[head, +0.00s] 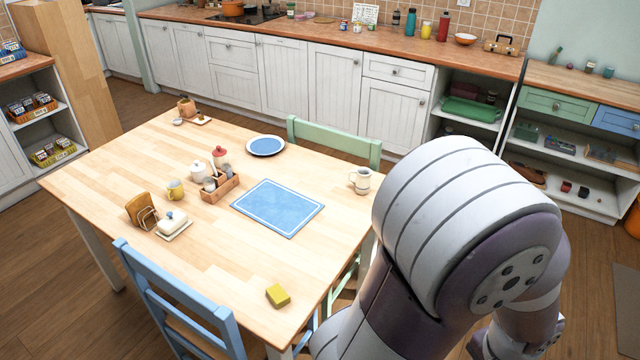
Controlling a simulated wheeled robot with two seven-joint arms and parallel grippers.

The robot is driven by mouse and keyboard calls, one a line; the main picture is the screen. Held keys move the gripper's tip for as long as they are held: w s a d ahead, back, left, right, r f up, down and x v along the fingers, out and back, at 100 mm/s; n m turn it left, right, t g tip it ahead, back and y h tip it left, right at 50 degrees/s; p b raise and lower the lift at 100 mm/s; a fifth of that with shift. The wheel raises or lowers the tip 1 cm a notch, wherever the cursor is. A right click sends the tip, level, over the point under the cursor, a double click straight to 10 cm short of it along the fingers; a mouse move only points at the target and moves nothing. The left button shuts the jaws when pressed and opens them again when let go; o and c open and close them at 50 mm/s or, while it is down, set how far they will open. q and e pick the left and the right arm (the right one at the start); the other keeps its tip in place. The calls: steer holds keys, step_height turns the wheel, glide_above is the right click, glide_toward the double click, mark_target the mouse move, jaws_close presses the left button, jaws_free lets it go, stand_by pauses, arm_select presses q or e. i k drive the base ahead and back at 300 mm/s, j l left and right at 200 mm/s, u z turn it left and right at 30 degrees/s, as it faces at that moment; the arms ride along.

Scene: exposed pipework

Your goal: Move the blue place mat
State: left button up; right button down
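The blue place mat (278,208) lies flat on the wooden table (120,190), right of the middle, with a thin white border line near its edge. Nothing rests on it. My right arm fills the lower right of the head view, beyond the table's right edge. The end of that arm (520,338) is low at the bottom edge, apart from the mat, and its fingers cannot be made out. My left gripper is not in view.
A wooden caddy (220,188) with jars stands just left of the mat. A blue plate (266,146) lies behind it and a mug (360,181) stands to its right. A yellow sponge (278,295) lies near the front edge. Blue (180,300) and green (335,143) chairs flank the table.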

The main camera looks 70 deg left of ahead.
mark_target(283, 210)
steer(key=i+j+u, duration=0.15)
steer(key=i+u, duration=0.5)
steer(key=u, duration=0.2)
steer(key=i+u, duration=0.45)
steer(key=i+l+u, duration=0.2)
steer(key=u, duration=0.2)
steer(key=i+j+u, duration=0.1)
steer(key=u, duration=0.4)
steer(key=i+u, duration=0.2)
steer(key=u, duration=0.25)
steer(key=i+u, duration=0.15)
steer(key=u, duration=0.35)
steer(key=i+l+u, duration=0.1)
steer(key=u, duration=0.4)
steer(key=i+l+u, duration=0.1)
steer(key=u, duration=0.35)
steer(key=i+l+u, duration=0.15)
steer(key=u, duration=0.35)
steer(key=i+l+u, duration=0.25)
steer(key=k+j, duration=0.05)
steer(key=k, duration=0.05)
